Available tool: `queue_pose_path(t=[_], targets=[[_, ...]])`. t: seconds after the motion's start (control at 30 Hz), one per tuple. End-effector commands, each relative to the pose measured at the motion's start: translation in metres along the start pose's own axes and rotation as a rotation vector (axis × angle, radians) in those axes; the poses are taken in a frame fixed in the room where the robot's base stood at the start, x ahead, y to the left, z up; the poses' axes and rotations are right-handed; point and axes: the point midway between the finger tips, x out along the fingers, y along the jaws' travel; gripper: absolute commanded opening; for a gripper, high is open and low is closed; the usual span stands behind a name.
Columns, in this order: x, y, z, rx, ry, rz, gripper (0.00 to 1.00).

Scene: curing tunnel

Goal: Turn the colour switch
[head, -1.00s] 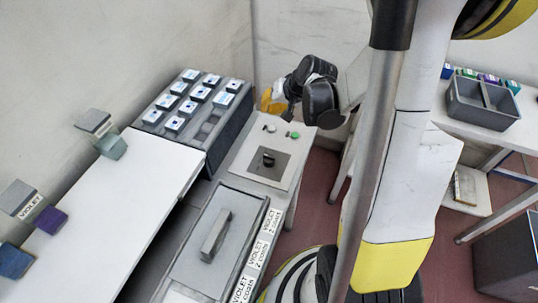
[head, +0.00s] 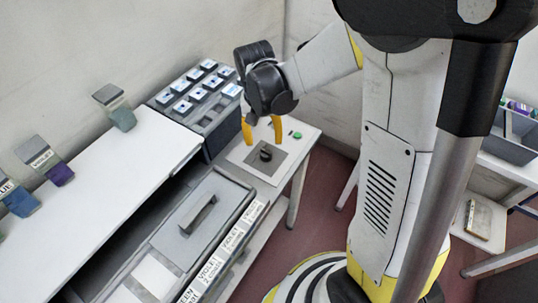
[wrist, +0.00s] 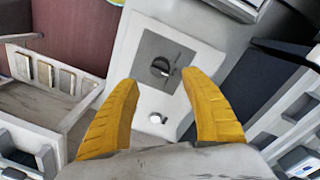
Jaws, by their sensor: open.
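The colour switch (head: 266,153) is a black round knob on a dark grey square plate (head: 252,163), set in a white panel (head: 238,154). In the wrist view the knob (wrist: 162,67) shows a pale line across it and lies beyond my fingertips, between them in the picture. My gripper (head: 262,132) is open, with two yellow fingers pointing down over the panel. It also shows in the wrist view (wrist: 160,75), empty. The fingers look apart from the knob. A green button (head: 297,135) is on the panel; a white round button (wrist: 155,118) shows in the wrist view.
A dark rack (head: 213,130) with several white-topped blocks stands left of the panel. A grey lidded box (head: 178,240) with a bar handle and VIOLET labels is in front. A long white surface (head: 100,190) lies left, with coloured blocks behind. A grey bin (head: 510,140) is right.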

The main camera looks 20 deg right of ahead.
Motion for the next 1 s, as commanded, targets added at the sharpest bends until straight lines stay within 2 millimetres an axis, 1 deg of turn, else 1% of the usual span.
queue_pose_path(t=[0.03, 0.1, 0.2, 0.3, 0.4, 0.5, 0.77, 0.87, 0.9, 0.93, 0.97, 1.0], targets=[[0.015, 0.0, -0.001, 0.001, 0.0, -0.001, 0.55], [0.03, 0.0, -0.001, 0.001, 0.0, -0.001, 0.55], [0.048, 0.0, -0.001, 0.001, 0.0, -0.002, 0.55], [0.062, 0.0, -0.001, 0.001, 0.0, -0.002, 0.55], [0.071, 0.0, -0.001, 0.001, 0.001, -0.002, 0.55], [0.074, 0.0, -0.001, 0.001, 0.001, -0.002, 0.55], [0.074, 0.0, 0.0, 0.0, 0.001, -0.003, 0.55], [0.074, 0.0, 0.0, 0.0, 0.001, -0.003, 0.26], [0.074, 0.0, 0.0, 0.0, 0.001, -0.003, 0.13], [0.074, 0.0, 0.0, 0.0, 0.001, -0.003, 0.04], [0.074, 0.0, 0.0, 0.0, 0.001, -0.003, 0.01], [0.074, 0.0, 0.0, 0.0, 0.001, -0.003, 0.0]])
